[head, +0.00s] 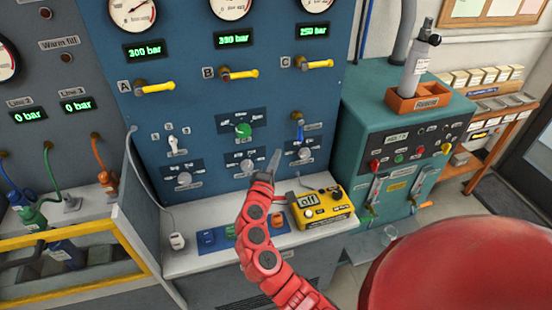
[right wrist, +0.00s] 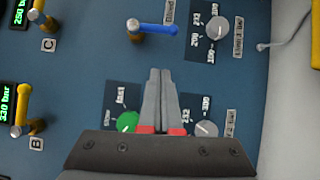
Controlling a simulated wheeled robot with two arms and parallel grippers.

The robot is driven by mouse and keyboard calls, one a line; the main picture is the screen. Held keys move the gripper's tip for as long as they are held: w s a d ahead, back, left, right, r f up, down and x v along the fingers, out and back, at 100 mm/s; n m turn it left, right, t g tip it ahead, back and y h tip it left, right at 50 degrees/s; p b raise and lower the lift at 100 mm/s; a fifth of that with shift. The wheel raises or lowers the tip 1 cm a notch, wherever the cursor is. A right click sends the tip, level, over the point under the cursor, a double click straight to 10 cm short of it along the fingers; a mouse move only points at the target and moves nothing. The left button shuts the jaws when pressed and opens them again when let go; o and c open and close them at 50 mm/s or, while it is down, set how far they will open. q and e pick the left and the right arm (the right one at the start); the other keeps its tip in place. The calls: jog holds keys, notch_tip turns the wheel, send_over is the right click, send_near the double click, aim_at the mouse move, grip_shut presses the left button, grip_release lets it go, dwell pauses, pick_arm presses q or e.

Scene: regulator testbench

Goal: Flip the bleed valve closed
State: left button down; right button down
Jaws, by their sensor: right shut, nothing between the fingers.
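A blue lever (head: 299,129) hangs straight down from its brass pivot on the right side of the blue panel. My left gripper is not in view.
Yellow levers A (head: 155,87), B (head: 238,74) and C (head: 315,64) lie sideways above. Grey knobs (head: 304,153) sit low on the panel. A yellow meter (head: 322,207) stands on the bench ledge below. A teal cabinet (head: 385,110) stands at the right.

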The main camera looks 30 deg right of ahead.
aim_at(300, 131)
jog(key=w+d+p, duration=0.3)
jog(key=d, duration=0.5)
jog(key=shift+w+r, duration=0.2)
jog(key=shift+w, duration=0.15)
